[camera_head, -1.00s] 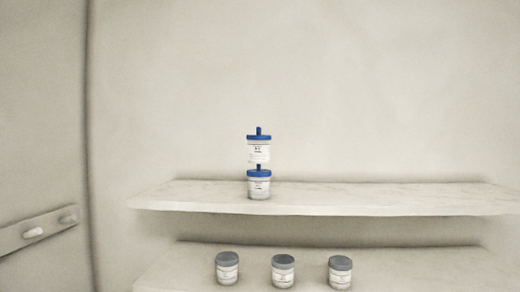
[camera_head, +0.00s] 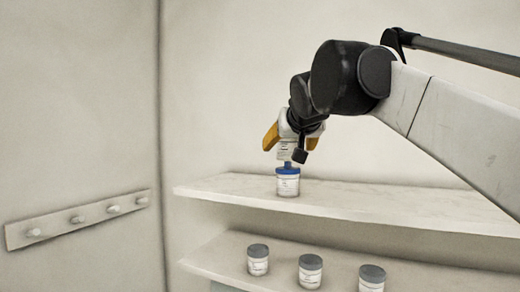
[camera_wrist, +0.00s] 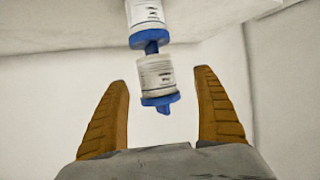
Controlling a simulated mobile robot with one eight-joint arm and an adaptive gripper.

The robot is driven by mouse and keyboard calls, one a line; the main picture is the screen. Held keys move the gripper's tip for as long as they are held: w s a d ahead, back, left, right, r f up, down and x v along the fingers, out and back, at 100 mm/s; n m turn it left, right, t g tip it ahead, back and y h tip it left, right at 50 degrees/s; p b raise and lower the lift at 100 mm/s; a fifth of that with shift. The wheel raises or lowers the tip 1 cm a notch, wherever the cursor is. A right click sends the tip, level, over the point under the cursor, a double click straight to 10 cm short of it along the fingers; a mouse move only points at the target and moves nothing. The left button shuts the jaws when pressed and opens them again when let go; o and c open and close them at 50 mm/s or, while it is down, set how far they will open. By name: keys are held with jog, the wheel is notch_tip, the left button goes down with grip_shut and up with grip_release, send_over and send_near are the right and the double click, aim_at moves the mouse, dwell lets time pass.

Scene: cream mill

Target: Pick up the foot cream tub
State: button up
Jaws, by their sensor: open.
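Two white tubs with blue lids stand one on top of the other on the upper shelf. The upper tub (camera_head: 287,152) is mostly hidden behind my gripper (camera_head: 290,147) in the head view; the lower tub (camera_head: 288,185) shows clearly. In the wrist view, which is upside down, the upper tub (camera_wrist: 158,77) appears between the two orange fingers of my gripper (camera_wrist: 160,76), with gaps on both sides. The lower tub (camera_wrist: 145,14) is beyond it. My gripper is open and empty. The labels are too small to tell which tub is the foot cream.
The upper shelf (camera_head: 400,208) is bare to the right of the stack. Grey-lidded jars stand on the lower shelf: left (camera_head: 258,261), middle (camera_head: 310,272) and right (camera_head: 372,279). A peg rail (camera_head: 78,219) is on the left wall.

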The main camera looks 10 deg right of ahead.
aim_at(290, 147)
jog(key=shift+w+d+f+p, duration=0.1)
jog(key=shift+w+d+p, duration=0.2)
jog(key=shift+w+p, duration=0.25)
jog(key=x, duration=0.4)
jog(key=shift+w+p, duration=0.15)
jog(key=shift+p, duration=0.25)
jog(key=shift+s, duration=0.35)
jog(key=c, duration=1.3)
